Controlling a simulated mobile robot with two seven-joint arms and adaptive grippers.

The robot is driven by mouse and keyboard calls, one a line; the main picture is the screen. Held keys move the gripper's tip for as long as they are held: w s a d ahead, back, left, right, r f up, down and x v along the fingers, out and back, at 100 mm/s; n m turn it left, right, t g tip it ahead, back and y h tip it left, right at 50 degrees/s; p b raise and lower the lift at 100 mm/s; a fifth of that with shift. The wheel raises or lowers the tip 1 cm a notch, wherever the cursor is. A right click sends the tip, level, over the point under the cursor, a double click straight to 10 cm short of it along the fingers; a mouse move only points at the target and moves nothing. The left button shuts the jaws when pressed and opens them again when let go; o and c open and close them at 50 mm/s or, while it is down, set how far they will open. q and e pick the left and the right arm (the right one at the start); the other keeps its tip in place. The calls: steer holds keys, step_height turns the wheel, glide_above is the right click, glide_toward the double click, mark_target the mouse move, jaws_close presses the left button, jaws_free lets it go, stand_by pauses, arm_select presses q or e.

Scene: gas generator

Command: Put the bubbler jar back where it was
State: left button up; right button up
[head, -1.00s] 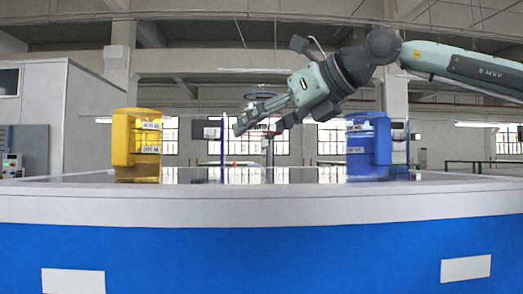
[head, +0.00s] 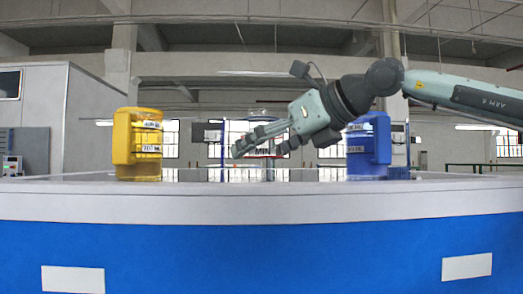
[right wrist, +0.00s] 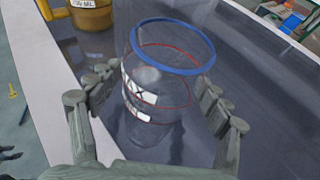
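The bubbler jar is a clear jar with a blue rim (right wrist: 172,46), red rings and white labels. In the right wrist view it stands between my right gripper's fingers, over the dark tabletop. In the head view only a faint outline and its MIN label (head: 265,152) show, partly behind the fingers. My right gripper (head: 258,143) is open, with its fingers spread on both sides of the jar; gaps show, and I see no clear grip. Whether the jar's base rests on the table is hard to tell. My left gripper is not in view.
A yellow container (head: 138,145) stands on the table (head: 260,203) to the left, and a blue container (head: 367,146) to the right, behind my right arm. In the right wrist view, the yellow container (right wrist: 92,14) is at the top left and a crate (right wrist: 285,18) at the top right.

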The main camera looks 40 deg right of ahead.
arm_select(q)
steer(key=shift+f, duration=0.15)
arm_select(e)
steer(key=shift+r+p, duration=0.25)
steer(key=shift+p, duration=0.05)
steer(key=shift+s+d+r+b, duration=0.15)
steer(key=shift+s+b, duration=0.15)
steer(key=shift+s, duration=0.25)
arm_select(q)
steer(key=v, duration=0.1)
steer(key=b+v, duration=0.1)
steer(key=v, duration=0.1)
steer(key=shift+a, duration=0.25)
arm_select(e)
steer(key=v, duration=1)
steer(key=shift+s, duration=0.4)
